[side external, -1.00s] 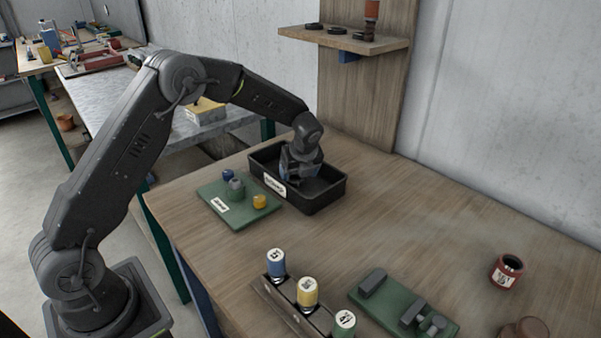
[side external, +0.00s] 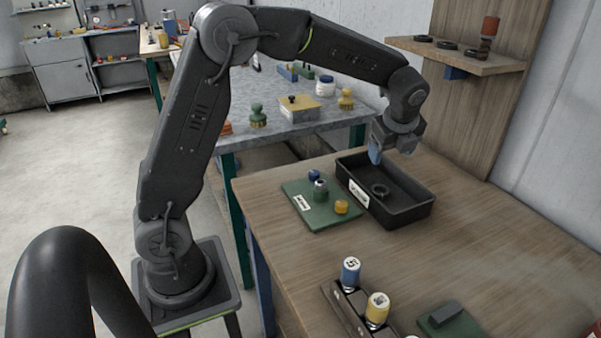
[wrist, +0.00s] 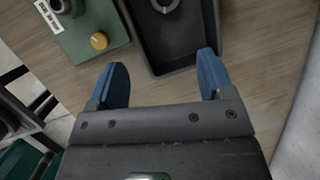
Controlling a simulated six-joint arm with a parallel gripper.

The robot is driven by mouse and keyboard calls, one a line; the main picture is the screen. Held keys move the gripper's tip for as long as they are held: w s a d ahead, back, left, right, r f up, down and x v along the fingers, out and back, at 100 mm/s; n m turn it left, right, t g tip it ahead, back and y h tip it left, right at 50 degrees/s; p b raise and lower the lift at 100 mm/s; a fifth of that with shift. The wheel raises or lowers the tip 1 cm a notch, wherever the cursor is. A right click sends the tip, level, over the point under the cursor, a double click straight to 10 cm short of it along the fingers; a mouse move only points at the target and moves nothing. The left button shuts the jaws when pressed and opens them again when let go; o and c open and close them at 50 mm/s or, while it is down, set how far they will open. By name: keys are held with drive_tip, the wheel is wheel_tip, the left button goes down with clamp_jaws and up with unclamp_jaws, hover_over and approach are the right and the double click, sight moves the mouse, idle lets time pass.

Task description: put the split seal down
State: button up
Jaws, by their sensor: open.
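A dark ring, the split seal (side external: 380,190), lies flat on the floor of the black tray (side external: 412,214). In the wrist view part of the seal (wrist: 165,5) shows at the top edge, inside the tray (wrist: 176,70). My gripper (wrist: 161,68) has its two blue fingers spread wide with nothing between them. In the side view my gripper (side external: 376,156) hangs above the tray's back-left edge, clear of the seal.
A green board (side external: 318,217) with a yellow knob (side external: 341,207) and other small parts sits left of the tray. A wall shelf (side external: 455,55) holds several dark rings.

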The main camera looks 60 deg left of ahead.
drive_tip(key=s+d+r+n+t+h, duration=0.1)
drive_tip(key=s+d+r+n, duration=0.1)
drive_tip(key=s+n, duration=0.7)
drive_tip(key=s+d+r+n+t+h, duration=0.2)
drive_tip(key=s+d+n, duration=0.3)
drive_tip(key=s+n, duration=0.5)
drive_tip(key=s+r, duration=0.1)
drive_tip(key=s, duration=0.8)
drive_tip(key=shift+r+n+h, duration=0.2)
drive_tip(key=shift+n+h, duration=0.1)
